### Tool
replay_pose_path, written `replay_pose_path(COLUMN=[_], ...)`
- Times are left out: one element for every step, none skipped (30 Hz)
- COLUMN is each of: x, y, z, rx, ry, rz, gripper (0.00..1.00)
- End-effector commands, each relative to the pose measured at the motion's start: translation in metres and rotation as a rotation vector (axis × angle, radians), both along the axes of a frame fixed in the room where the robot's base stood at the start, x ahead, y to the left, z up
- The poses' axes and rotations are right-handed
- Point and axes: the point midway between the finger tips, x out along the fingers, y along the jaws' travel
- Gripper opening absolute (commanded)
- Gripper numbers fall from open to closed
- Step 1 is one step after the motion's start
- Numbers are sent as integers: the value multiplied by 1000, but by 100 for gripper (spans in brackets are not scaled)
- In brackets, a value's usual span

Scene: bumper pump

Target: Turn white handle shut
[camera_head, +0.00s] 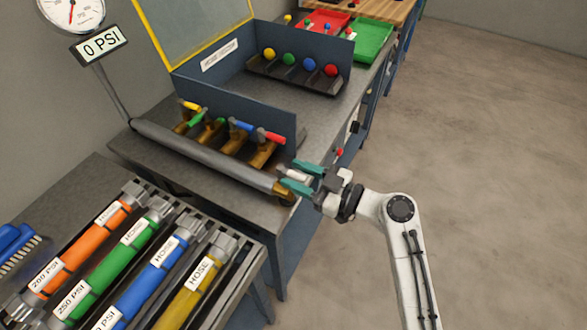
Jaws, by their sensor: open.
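The white handle (299,175) is at the right end of the grey pipe (205,153), by its brass end fitting. My gripper (294,175) reaches in from the right with its teal fingers apart. One finger is above the white handle in the picture and one below. I cannot tell whether either finger touches it. The handle's far end and its joint to the pipe are partly hidden by the fingers.
Yellow, green, blue and red handles (270,135) sit on brass valves behind the pipe. A gauge sign (101,44) reads 0 PSI. Several coloured hoses (152,272) lie in a rack in front. A blue panel (225,105) stands behind the valves. Open floor (480,180) is at right.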

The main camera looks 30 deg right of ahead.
Motion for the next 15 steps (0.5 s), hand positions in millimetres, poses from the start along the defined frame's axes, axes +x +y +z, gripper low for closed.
replay_pose_path(x=[4,6,7,8,9,10,10,10,10,10,10,10,10,10,10], y=[3,4,6,6,7,8,8,8,8,8,8,8,8,8,8], z=[1,1,0,0,0,0,0,0,0,0,0,0,0,0,0], rx=[0,1,0,-1,-1,0,0,0,-1,-1,-1,-1,-1,-1,-1], ry=[0,1,2,1,1,0,0,0,1,1,1,1,1,1,1], rz=[0,0,1,1,1,1,0,0,0,0,0,0,0,0,0], gripper=[43,43,43,43,43,43,43,43,43,43,43,43,43,42,38])
